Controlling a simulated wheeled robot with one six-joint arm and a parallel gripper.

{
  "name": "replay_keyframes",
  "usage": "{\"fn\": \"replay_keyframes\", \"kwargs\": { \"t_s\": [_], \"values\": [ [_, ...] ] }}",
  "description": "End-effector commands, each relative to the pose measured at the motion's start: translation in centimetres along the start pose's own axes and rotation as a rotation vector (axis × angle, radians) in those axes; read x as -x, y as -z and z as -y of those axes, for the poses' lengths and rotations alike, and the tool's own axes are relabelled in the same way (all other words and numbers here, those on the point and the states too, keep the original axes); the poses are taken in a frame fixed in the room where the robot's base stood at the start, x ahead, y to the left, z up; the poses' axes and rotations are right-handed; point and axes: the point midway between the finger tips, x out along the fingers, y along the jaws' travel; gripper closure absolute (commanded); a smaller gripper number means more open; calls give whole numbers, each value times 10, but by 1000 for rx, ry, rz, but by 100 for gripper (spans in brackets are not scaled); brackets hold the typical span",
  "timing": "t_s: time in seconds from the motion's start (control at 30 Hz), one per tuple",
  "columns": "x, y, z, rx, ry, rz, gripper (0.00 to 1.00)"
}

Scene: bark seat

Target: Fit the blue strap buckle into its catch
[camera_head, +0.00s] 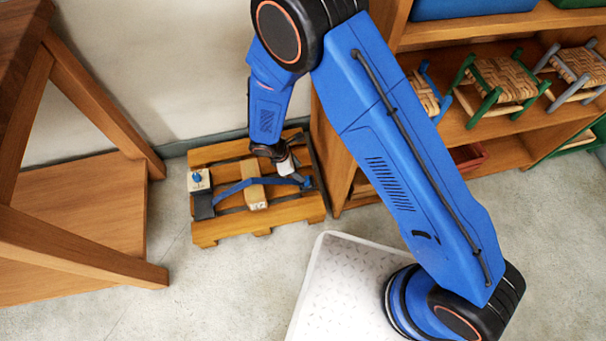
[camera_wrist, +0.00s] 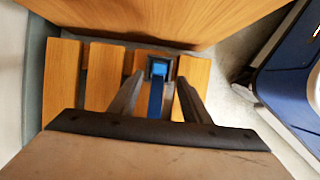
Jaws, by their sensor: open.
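A blue strap (camera_head: 232,188) runs over a pale wooden block (camera_head: 253,191) on a slatted wooden pallet (camera_head: 275,215). Its left end meets a dark grey piece (camera_head: 203,206). Its right end shows a dark-edged blue part (camera_head: 304,183), seemingly the buckle. In the wrist view the blue strap (camera_wrist: 155,102) lies between my fingers, and the dark-framed blue part (camera_wrist: 158,68) is just beyond the fingertips. My gripper (camera_head: 287,166) is open above the strap's right part; it also shows in the wrist view (camera_wrist: 160,80). I cannot tell which piece is the catch, or whether the fingers touch anything.
A white block with a blue knob (camera_head: 199,179) sits at the pallet's left edge. A wooden shelf (camera_head: 345,160) holding small woven stools (camera_head: 497,80) stands close on the right. A wooden table frame (camera_head: 85,245) is at left. The floor (camera_head: 215,290) before the pallet is clear.

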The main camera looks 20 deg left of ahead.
Motion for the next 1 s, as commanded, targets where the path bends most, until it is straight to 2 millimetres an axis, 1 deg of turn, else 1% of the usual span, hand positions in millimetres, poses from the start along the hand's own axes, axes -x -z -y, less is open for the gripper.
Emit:
{"fn": "replay_keyframes", "kwargs": {
  "t_s": [0.03, 0.1, 0.3, 1.0],
  "values": [
    [8, 0, -1, 0, -3, -1, 57],
    [16, 0, -1, -1, -2, -1, 57],
    [29, 0, 0, 0, -1, 0, 57],
    [30, 0, 0, 0, 0, 0, 57]
  ]
}}
